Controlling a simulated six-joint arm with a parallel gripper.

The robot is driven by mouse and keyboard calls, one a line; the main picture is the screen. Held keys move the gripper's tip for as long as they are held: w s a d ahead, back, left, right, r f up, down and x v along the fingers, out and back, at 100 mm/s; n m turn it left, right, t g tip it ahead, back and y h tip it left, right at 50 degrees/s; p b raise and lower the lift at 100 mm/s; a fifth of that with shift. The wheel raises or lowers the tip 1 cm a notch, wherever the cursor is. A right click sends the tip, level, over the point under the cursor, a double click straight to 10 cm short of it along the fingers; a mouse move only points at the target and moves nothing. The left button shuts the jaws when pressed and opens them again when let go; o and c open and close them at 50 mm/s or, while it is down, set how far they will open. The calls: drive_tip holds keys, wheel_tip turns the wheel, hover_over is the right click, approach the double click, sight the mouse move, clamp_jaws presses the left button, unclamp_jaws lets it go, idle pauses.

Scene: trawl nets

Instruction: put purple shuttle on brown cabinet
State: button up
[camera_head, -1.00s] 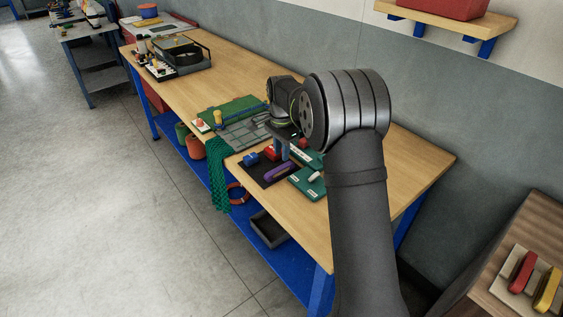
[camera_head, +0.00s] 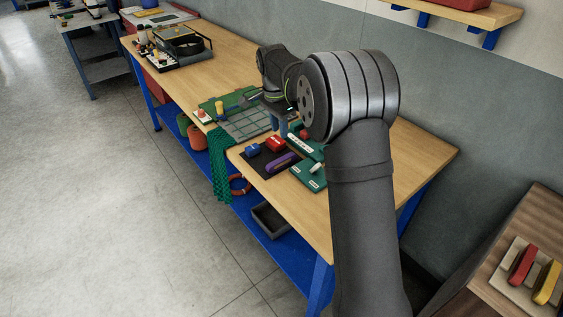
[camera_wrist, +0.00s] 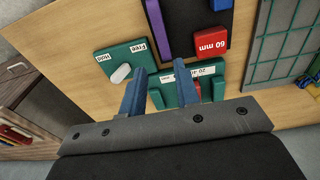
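The purple shuttle (camera_head: 283,161) lies on a dark mat (camera_head: 263,168) on the wooden workbench. In the wrist view only part of the shuttle (camera_wrist: 157,28) shows at the top edge. The brown cabinet (camera_head: 456,290) stands at the lower right in the head view; its side (camera_wrist: 22,95) shows at the left in the wrist view. My gripper (camera_wrist: 158,82) is open, its two blue fingers apart with nothing held between them. It is above the bench, on the far side of the shuttle, near a green labelled block (camera_wrist: 211,80).
A red block (camera_head: 275,143) and a blue block (camera_head: 252,150) sit by the shuttle. A green block with a white lever (camera_head: 309,176) is to its right. A pale rack (camera_head: 504,285) with red and yellow shuttles occupies part of the cabinet top. The bench's right end is clear.

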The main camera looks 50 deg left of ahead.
drive_tip(key=s+r+t, duration=0.3)
drive_tip(key=s+r, duration=0.1)
drive_tip(key=s, duration=0.2)
hover_over(281, 159)
drive_tip(key=s, duration=0.2)
drive_tip(key=shift+t, duration=0.3)
wheel_tip(281, 159, down, 11)
drive_tip(key=shift+a+f, duration=0.15)
drive_tip(key=shift+f, duration=0.05)
drive_tip(key=shift+s+x, duration=0.15)
drive_tip(key=shift+x, duration=1.15)
drive_tip(key=shift+s+x, duration=0.1)
drive_tip(key=shift+x, duration=1.2)
drive_tip(key=shift+f, duration=0.35)
drive_tip(key=shift+c, duration=0.4)
clamp_jaws()
